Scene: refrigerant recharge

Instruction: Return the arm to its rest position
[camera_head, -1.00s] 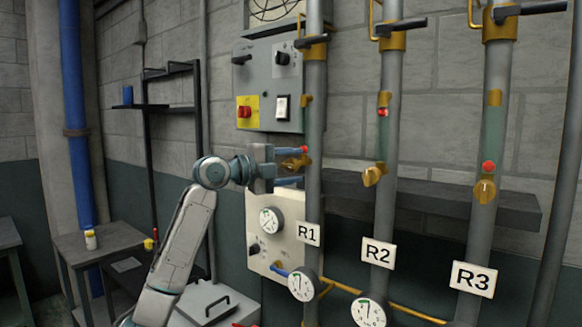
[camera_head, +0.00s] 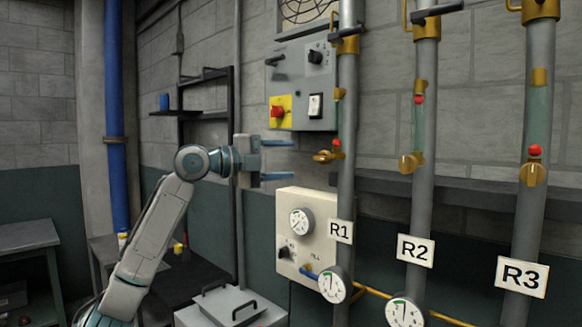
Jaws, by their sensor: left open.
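My left arm comes up from the lower left, and my left gripper (camera_head: 279,159) is open and empty. Its two blue fingers point right, one above the other, with wall behind them. The fingertips are apart from the brass valve (camera_head: 328,156) on the grey pipe labelled R1 (camera_head: 341,231), which stands to their right. My right gripper is not in view.
A grey control box (camera_head: 301,85) with a yellow and red switch hangs above the gripper. A cream gauge panel (camera_head: 306,225) is below it. Pipes R2 (camera_head: 415,250) and R3 (camera_head: 521,276) stand to the right. A metal case (camera_head: 231,307) and a dark table are below.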

